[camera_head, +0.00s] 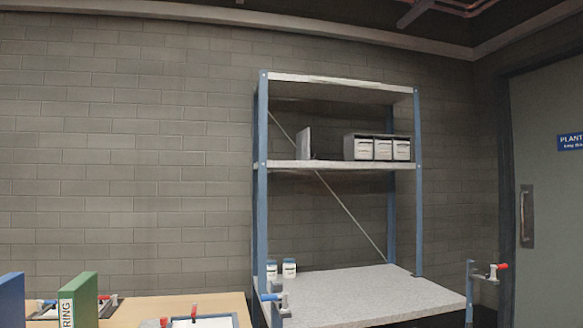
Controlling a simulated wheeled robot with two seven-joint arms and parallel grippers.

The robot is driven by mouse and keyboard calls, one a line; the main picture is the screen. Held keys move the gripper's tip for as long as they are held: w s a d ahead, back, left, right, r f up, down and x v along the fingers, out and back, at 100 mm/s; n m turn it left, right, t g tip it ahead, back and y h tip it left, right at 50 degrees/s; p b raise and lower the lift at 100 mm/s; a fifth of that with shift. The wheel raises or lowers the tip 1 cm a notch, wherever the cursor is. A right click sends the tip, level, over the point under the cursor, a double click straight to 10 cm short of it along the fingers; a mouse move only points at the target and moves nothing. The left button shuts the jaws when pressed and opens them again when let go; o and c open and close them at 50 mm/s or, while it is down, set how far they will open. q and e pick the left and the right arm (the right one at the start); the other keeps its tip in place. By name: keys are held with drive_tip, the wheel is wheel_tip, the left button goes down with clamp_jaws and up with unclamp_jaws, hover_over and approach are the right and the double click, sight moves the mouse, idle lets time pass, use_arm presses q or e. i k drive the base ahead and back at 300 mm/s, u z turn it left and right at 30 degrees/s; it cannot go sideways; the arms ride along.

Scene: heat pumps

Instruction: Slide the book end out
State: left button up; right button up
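A thin grey upright plate (304,143), which looks like a book end, stands near the left end of the rack's middle shelf (335,164). It is small here, so I cannot make out its foot. A gap separates it from a grey holder with several white-fronted boxes (377,147) on the same shelf. Neither of my grippers is in view, and nothing touches the plate.
The blue-post rack (262,180) has a wide grey lower shelf (365,298), mostly bare, with two small jars (289,268) at its left. A wooden table (150,306) holds a green binder (80,300) and a blue binder (11,299). A door (548,200) is at right.

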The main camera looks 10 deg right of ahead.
sight(304, 154)
drive_tip(key=z, duration=1.45)
drive_tip(key=i, duration=1.35)
drive_tip(key=u, duration=0.7)
drive_tip(key=i, duration=0.85)
drive_tip(key=u, duration=0.75)
